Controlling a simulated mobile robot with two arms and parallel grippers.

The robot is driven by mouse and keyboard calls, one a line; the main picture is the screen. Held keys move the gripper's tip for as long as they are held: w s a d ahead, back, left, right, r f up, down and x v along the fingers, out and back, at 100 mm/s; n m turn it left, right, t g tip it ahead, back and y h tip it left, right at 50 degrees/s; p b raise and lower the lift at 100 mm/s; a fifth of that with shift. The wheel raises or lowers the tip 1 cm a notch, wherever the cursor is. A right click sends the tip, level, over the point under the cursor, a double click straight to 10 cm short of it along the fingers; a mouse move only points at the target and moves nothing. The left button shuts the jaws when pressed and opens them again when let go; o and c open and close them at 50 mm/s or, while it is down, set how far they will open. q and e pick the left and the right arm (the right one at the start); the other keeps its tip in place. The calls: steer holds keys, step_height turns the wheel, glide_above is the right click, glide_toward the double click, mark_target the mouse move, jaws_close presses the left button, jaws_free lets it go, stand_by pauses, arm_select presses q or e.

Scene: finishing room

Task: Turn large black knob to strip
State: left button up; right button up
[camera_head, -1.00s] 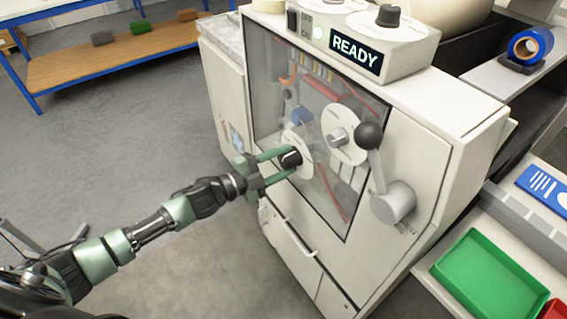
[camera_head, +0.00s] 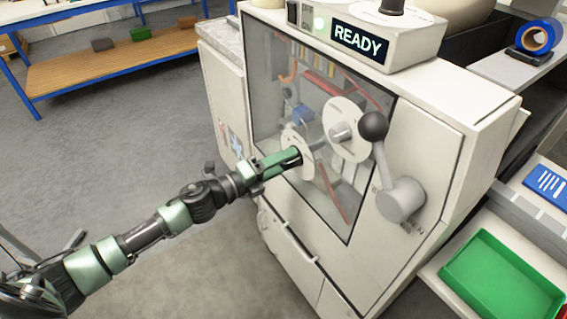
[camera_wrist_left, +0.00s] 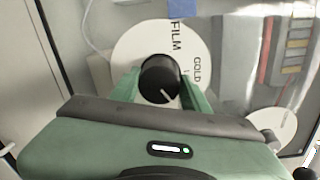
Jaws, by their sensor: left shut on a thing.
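The large black knob (camera_wrist_left: 160,72) sits on a round white dial (camera_wrist_left: 127,48) in the left wrist view. A white pointer line marks its face. "FILM" and "GOLD" can be read on the dial; other lettering is hidden. My left gripper (camera_wrist_left: 161,90) is shut on the knob, one green finger on each side. In the head view my left gripper (camera_head: 293,157) reaches the front panel, its fingers overlap and mostly cover the knob. The dial (camera_head: 308,168) shows partly behind them. My right gripper is not in view.
A second white dial with a grey knob (camera_head: 340,132) is up and right of my gripper. A lever with a black ball (camera_head: 373,126) stands farther right. The lit display (camera_head: 360,43) reads "READY". A green tray (camera_head: 500,278) lies at lower right.

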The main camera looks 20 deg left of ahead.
arm_select(q)
steer(key=shift+f+m, duration=0.1)
steer(key=shift+m, duration=0.2)
steer(key=o, duration=1.4)
steer(key=shift+s, duration=0.1)
steer(key=shift+b+v, duration=1.25)
steer(key=shift+v, duration=2.55)
